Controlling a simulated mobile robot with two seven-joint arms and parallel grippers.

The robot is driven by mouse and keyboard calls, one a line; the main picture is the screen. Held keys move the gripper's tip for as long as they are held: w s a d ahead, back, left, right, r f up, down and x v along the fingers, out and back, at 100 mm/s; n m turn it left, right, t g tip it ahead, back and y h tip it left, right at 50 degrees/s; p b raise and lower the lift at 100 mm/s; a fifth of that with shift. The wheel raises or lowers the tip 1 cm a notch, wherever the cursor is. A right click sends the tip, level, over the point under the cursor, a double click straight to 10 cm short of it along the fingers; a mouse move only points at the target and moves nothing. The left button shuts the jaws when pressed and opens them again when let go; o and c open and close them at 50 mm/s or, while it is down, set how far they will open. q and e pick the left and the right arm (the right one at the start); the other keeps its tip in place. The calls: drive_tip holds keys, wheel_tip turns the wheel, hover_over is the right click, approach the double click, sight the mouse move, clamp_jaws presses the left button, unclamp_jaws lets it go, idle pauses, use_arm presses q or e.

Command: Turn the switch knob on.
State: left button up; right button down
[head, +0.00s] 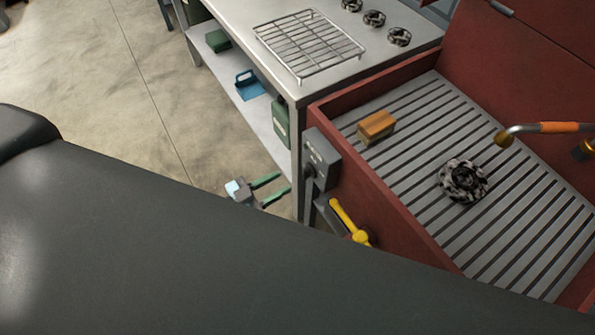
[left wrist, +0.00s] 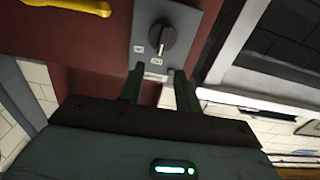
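The switch is a grey box on the front of the red casing, and its switch box (head: 322,160) shows in the head view. In the left wrist view the dark round switch knob (left wrist: 162,41) stands on the grey plate (left wrist: 196,22), with small light labels beside and below it. My left gripper (head: 284,184) has green fingers apart, pointing at the switch from the left in the head view. In the left wrist view the open left gripper (left wrist: 159,70) is empty, its fingertips just short of the knob. My right gripper is not in view.
A yellow handle (head: 346,220) sits on the casing near the switch, also seen in the left wrist view (left wrist: 75,6). The red casing holds a slatted grate (head: 420,160) with a brush (head: 376,127). A metal table (head: 235,15) with a wire rack (head: 308,43) stands beside it.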

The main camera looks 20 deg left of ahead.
sight(303, 170)
use_arm(q)
drive_tip(key=x, duration=0.6)
drive_tip(key=shift+w+d, duration=0.2)
drive_tip(key=shift+c, duration=0.3)
clamp_jaws()
